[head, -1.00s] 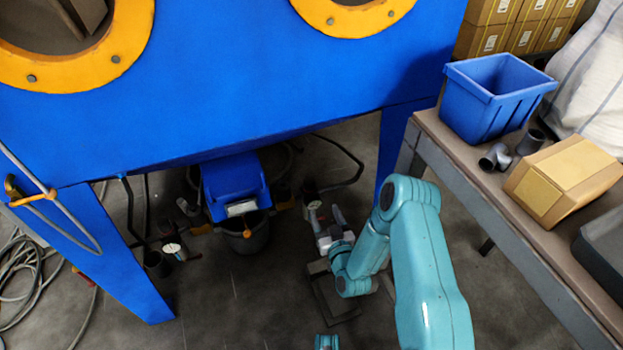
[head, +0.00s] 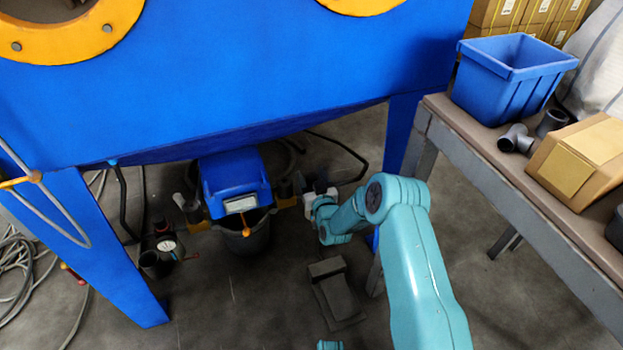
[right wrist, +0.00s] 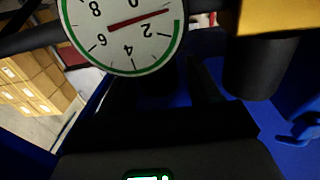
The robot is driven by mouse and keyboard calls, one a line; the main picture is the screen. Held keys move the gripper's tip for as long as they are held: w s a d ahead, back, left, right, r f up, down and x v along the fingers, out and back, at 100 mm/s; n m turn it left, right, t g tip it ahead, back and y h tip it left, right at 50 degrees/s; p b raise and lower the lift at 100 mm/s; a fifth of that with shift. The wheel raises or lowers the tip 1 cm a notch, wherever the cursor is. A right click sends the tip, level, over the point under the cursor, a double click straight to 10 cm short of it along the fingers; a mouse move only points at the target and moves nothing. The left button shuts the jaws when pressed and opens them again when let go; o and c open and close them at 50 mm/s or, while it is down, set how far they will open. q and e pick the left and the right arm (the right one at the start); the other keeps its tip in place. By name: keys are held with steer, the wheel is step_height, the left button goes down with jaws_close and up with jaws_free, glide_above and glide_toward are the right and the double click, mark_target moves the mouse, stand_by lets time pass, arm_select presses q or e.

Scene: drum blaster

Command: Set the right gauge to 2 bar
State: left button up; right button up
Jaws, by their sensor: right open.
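The right gauge (right wrist: 122,55) is close up in the right wrist view, upside down, its top cut off by the frame edge. It has a white face, a green rim arc and a red needle pointing between 0 and 2. My right gripper (head: 318,188) reaches under the blue cabinet to the fittings beside the blue unit; it hides the gauge there. In the right wrist view its dark open fingers (right wrist: 190,85) are below the gauge, hard to make out; whether they touch anything is unclear. My left gripper is out of view.
Another gauge (head: 166,245) sits left of the blue unit (head: 234,180) and the dark bucket (head: 248,238). A blue cabinet leg (head: 403,130) and a workbench (head: 470,150) stand to the right. A grey pedal-like block (head: 337,295) lies on the floor.

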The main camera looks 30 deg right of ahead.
steer(key=shift+c, duration=0.3)
steer(key=c, duration=0.9)
steer(key=shift+o, duration=0.2)
steer(key=o, duration=0.9)
